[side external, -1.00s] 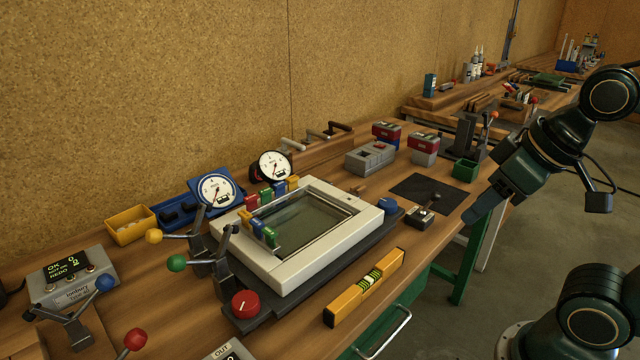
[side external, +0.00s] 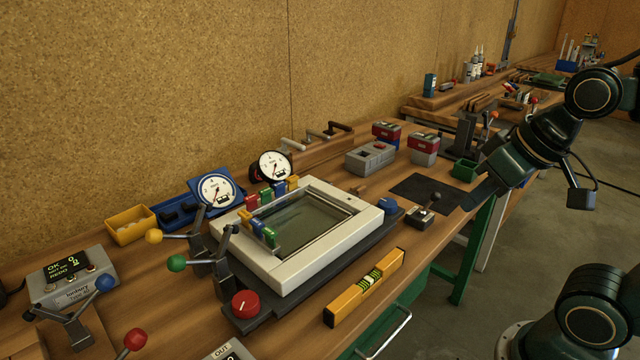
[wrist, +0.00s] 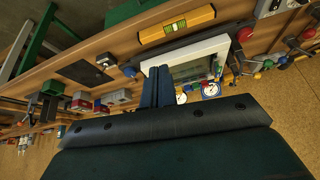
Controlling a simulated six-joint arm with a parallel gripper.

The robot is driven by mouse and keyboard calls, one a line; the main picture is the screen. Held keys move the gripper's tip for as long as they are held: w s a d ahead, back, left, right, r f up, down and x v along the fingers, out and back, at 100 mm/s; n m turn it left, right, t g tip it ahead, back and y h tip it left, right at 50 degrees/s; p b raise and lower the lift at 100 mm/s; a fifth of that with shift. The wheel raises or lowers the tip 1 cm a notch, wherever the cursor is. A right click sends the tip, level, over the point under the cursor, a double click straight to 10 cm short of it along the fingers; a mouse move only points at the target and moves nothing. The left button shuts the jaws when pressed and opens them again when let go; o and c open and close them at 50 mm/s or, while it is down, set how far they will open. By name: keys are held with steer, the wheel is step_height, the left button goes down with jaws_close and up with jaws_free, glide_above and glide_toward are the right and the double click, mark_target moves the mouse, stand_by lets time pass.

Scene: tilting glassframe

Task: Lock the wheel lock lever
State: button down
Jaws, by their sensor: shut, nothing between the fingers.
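Several ball-ended levers stand left of the glass frame (side external: 345,245): one with a yellow ball (side external: 154,236), one with a green ball (side external: 177,263), one with a blue ball (side external: 105,283) and one with a red ball (side external: 134,339). I cannot tell which is the wheel lock lever. My gripper (side external: 467,205) is shut and empty, held at the bench's front right, apart from all levers. In the wrist view its fingers (wrist: 157,86) overlap part of the frame.
A red knob (side external: 245,304) and a blue knob (side external: 387,206) sit at the frame's base. A yellow spirit level (side external: 364,287) lies in front. Two gauges (side external: 216,190) stand behind. A dark mat (side external: 425,190) and a green bin (side external: 465,170) lie right, near my gripper.

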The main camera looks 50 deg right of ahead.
steer(key=w+d+f+m, duration=0.2)
steer(key=w+d+m, duration=0.3)
steer(key=m, duration=0.1)
steer(key=m+h, duration=0.3)
steer(key=m, duration=1.6)
glide_toward(430, 203)
steer(key=s+d, duration=0.5)
steer(key=s, duration=0.1)
steer(key=shift+w+d+r+t, duration=0.15)
steer(key=shift+d+r+t, duration=0.05)
steer(key=shift+r+t, duration=0.25)
steer(key=shift+f, duration=0.1)
steer(key=shift+x, duration=4.8)
steer(key=shift+w+a, duration=0.1)
steer(key=shift+w, duration=0.1)
steer(key=shift+w+a+r, duration=0.25)
steer(key=shift+a, duration=0.25)
steer(key=shift+w+a+r, duration=0.25)
steer(key=shift+a, duration=0.25)
steer(key=shift+w+a+r, duration=0.2)
steer(key=shift+a+r, duration=0.05)
steer(key=shift+a, duration=0.25)
